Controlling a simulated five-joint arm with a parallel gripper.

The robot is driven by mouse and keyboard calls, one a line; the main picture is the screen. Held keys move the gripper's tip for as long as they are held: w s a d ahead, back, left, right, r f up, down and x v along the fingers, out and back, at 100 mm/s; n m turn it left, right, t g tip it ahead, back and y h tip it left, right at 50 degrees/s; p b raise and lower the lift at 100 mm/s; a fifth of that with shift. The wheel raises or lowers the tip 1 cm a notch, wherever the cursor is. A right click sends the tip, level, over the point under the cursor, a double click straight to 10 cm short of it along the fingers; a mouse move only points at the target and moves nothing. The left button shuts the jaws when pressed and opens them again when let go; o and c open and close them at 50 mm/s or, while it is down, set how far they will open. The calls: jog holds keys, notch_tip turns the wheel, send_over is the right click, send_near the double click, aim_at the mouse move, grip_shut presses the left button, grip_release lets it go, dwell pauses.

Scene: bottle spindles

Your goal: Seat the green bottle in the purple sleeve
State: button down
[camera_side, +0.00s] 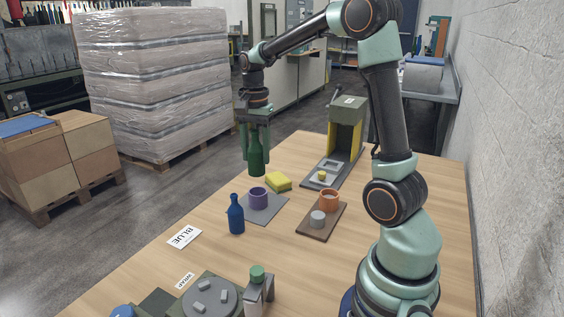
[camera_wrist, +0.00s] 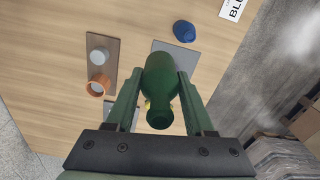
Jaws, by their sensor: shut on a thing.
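The green bottle (camera_side: 257,157) is held upright by my gripper (camera_side: 256,135), which is shut on it. In the side view the bottle hangs in the air behind the purple sleeve, beyond it and a little left. The purple sleeve (camera_side: 258,198) stands on a grey mat (camera_side: 266,212) on the table. In the wrist view the green bottle (camera_wrist: 159,90) is between the fingers of my gripper (camera_wrist: 158,85), and the purple sleeve is hidden there. Part of the grey mat (camera_wrist: 187,54) shows beside the bottle.
A blue bottle (camera_side: 236,215) stands just left of the mat. A yellow sponge (camera_side: 278,182) lies behind the sleeve. An orange sleeve (camera_side: 330,200) and a grey cylinder (camera_side: 317,218) sit on a brown board at right. An olive open-fronted box (camera_side: 346,128) stands at the back.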

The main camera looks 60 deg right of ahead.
jog(key=w+d+f, duration=0.5)
jog(key=d+f, duration=0.3)
jog(key=f, duration=0.2)
jog(key=shift+w+f, duration=0.15)
jog(key=shift+f, duration=0.05)
jog(key=shift+f, duration=0.2)
dwell(0.4)
jog(key=shift+f, duration=1.95)
jog(key=shift+c, duration=1)
grip_release()
jog(key=shift+f, duration=0.1)
